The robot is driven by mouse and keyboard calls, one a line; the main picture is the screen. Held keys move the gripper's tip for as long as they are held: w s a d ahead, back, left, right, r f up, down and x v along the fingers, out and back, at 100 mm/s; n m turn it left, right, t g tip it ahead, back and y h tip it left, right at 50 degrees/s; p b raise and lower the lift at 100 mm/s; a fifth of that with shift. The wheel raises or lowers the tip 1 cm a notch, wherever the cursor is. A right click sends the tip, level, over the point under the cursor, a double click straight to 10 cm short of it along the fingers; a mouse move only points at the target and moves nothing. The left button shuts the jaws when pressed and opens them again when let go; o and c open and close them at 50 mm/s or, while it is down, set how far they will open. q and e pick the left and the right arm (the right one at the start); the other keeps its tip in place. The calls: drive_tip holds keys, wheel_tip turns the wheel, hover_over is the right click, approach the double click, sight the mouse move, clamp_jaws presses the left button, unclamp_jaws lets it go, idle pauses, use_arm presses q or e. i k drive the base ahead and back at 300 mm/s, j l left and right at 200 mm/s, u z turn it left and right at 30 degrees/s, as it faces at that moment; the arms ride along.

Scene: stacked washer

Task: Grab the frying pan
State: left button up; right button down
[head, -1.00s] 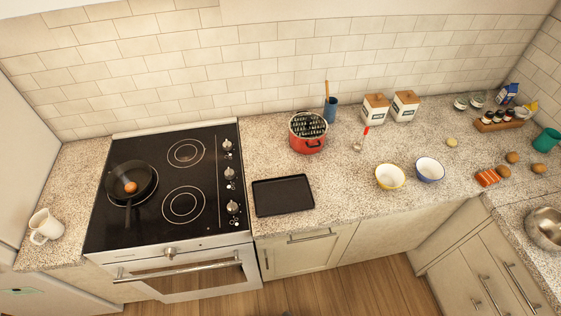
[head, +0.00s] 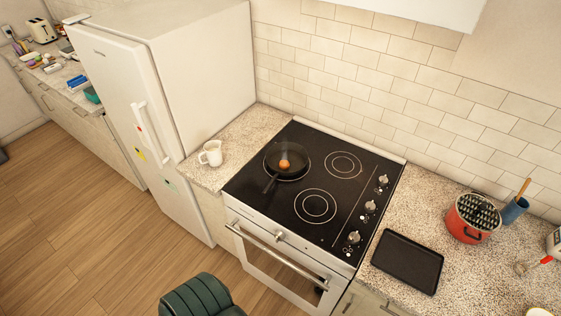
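A round brown item (head: 284,164), like an egg, lies in the pan. The pan's handle points toward the front left edge of the stove. Neither of my grippers shows in the head view. A dark green ribbed shape stands at the bottom edge, in front of the stove; I cannot tell what it is.
A white mug (head: 211,153) stands on the counter left of the stove, beside a tall white fridge (head: 175,90). Right of the stove lie a black tray (head: 408,262) and a red pot (head: 470,222). Wooden floor (head: 75,215) is open at left.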

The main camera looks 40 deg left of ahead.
sight(298, 157)
drive_tip(key=u, duration=1.5)
